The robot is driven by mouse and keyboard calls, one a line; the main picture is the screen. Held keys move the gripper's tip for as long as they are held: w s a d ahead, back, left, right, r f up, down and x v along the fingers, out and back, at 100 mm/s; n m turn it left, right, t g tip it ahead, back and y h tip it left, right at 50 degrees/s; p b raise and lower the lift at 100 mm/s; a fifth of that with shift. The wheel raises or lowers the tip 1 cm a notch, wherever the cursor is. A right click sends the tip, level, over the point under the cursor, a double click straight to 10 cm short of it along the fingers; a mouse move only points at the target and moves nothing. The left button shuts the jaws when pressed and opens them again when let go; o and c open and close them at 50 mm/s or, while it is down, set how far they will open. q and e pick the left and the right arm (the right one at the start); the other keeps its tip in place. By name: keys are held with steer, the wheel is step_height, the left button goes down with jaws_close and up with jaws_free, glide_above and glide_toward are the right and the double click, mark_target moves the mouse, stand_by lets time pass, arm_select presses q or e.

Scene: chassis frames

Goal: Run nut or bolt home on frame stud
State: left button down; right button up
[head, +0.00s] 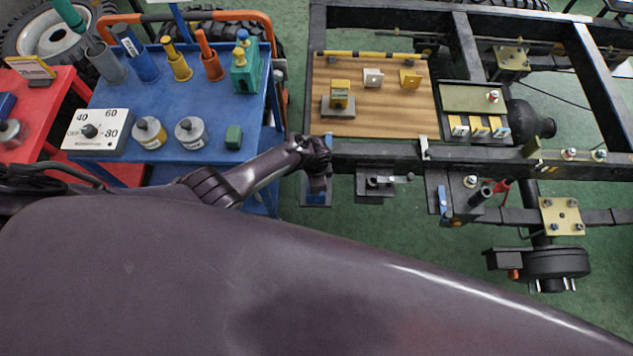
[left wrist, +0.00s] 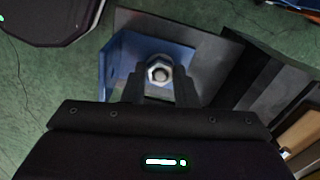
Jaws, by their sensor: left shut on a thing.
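My left gripper (head: 318,180) reaches in from the left and points down at the near left corner of the chassis frame (head: 375,150). In the left wrist view its two dark fingers (left wrist: 160,88) are shut on a silver hex nut (left wrist: 159,70). The round end of a stud or bolt shows in the middle of the nut. The nut sits against a blue bracket (left wrist: 118,65), which also shows under the gripper in the head view (head: 314,198). The fingers hide the nut's sides, so I cannot tell how far down it sits. My right gripper is not in view.
A blue cart (head: 185,98) with sockets, bottles and a dial box (head: 97,132) stands left of the frame. A wooden board (head: 385,120) with small blocks lies on the frame. Brackets and an axle hub (head: 550,262) stick out on the near side.

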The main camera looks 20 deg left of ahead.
arm_select(q)
steer(key=c, duration=1.1)
jaws_free()
steer(key=shift+s+a+f, duration=0.1)
steer(key=shift+s+a, duration=0.2)
steer(key=shift+a, duration=0.05)
steer(key=shift+d, duration=0.1)
steer(key=shift+w+d, duration=0.1)
steer(key=shift+w, duration=0.05)
steer(key=shift+c, duration=1.2)
steer(key=shift+r, duration=0.2)
step_height(320, 180, up, 4)
steer(key=p, duration=0.4)
steer(key=shift+r+p, duration=0.2)
steer(key=shift+p, duration=0.15)
steer(key=shift+r+p, duration=0.3)
steer(key=shift+r, duration=0.45)
